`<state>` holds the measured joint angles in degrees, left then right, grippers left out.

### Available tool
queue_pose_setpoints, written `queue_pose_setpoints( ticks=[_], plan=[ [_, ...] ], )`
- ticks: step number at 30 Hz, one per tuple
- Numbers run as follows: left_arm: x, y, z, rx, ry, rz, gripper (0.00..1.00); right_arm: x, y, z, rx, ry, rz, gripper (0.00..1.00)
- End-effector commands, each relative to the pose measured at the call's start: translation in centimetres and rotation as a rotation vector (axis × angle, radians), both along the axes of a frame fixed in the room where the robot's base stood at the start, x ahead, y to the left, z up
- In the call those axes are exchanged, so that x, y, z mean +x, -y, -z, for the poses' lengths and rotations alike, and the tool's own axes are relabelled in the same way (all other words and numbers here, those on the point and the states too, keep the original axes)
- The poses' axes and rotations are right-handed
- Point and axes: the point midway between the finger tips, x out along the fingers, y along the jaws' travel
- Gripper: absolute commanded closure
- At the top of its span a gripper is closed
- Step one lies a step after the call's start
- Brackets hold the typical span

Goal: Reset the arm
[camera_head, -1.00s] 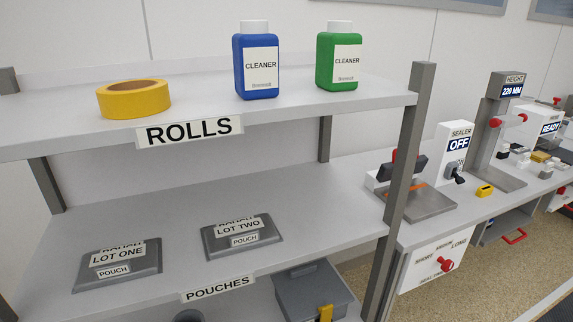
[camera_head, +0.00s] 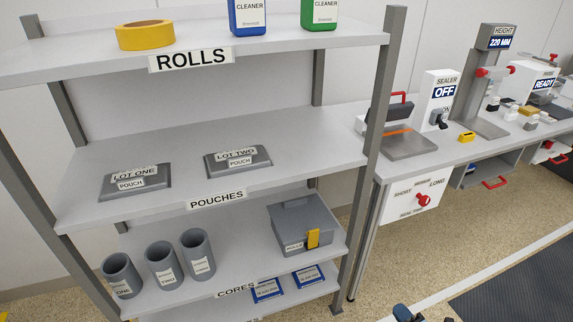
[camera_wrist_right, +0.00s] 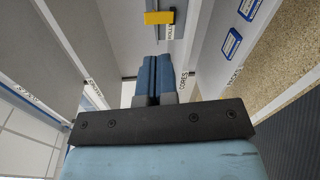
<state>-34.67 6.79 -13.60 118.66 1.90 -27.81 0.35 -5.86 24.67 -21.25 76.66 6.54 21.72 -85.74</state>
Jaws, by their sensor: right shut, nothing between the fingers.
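My right gripper (camera_head: 405,313) shows only in part at the bottom edge of the head view, in front of the shelf's lower right side. In the right wrist view its two blue fingers (camera_wrist_right: 153,80) are pressed together with nothing between them. They point toward the shelf unit, below a yellow latch (camera_wrist_right: 159,17). My left gripper and arm are out of view.
A shelf unit (camera_head: 210,198) holds a yellow roll (camera_head: 145,37), cleaner bottles, two pouch stacks, grey core tubes (camera_head: 161,265) and a lidded grey box (camera_head: 302,220). A workbench with a sealer (camera_head: 440,90) stands right. Open floor (camera_head: 450,240) lies in front of it.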

Motion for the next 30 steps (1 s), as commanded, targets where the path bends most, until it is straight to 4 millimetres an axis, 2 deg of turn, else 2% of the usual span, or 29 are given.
queue_pose_setpoints(
  ticks=[1, 3, 6, 8, 9, 17, 24, 30],
  plan=[
    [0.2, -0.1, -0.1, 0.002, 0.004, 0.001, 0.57, 0.0, 2.1, -0.2, -0.038, 0.000, -0.004, 1.00],
    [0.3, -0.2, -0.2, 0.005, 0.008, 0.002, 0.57, 0.0, 4.6, -0.5, -0.085, 0.000, -0.010, 1.00],
    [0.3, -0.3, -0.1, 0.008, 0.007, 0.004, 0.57, 0.1, 8.2, -1.1, -0.151, 0.000, -0.016, 1.00],
    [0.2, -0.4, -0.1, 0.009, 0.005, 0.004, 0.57, 0.0, 9.9, -1.5, -0.178, -0.007, -0.019, 1.00],
    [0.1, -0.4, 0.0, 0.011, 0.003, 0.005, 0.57, -1.1, 8.4, -1.1, -0.104, -0.059, -0.010, 1.00],
    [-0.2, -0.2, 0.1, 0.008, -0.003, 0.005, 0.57, -6.4, 5.0, -1.6, 0.254, -0.359, 0.097, 1.00],
    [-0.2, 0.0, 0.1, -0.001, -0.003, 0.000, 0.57, -12.7, 1.9, -3.5, 0.638, -0.657, 0.301, 1.00],
    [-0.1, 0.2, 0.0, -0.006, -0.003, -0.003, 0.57, -17.1, 0.4, -5.8, 0.900, -0.824, 0.489, 1.00]
  ],
)
